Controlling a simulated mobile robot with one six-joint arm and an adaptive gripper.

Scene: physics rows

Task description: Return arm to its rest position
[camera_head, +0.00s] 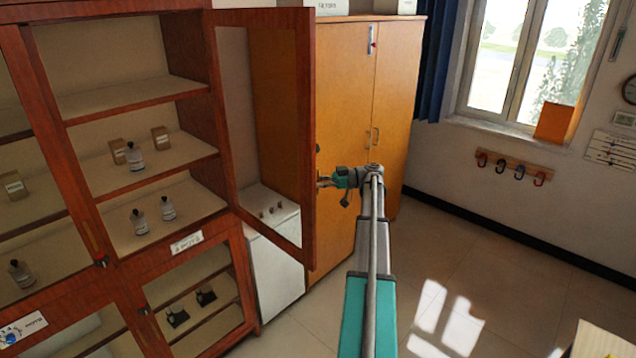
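My arm (370,265) reaches up from the bottom of the view, stretched out forward. Its wrist bends left near the top. My gripper (322,182) points left, at the outer edge of the open cabinet door (309,120). It is small in the picture. I cannot tell whether its fingers touch the door edge or whether they are open or shut. No object shows clearly in it.
The red-brown cabinet (190,243) stands at left, with bottles (134,156) and small boxes on its shelves. A white unit (275,262) stands behind the door. An orange cupboard (400,75) stands behind my wrist.

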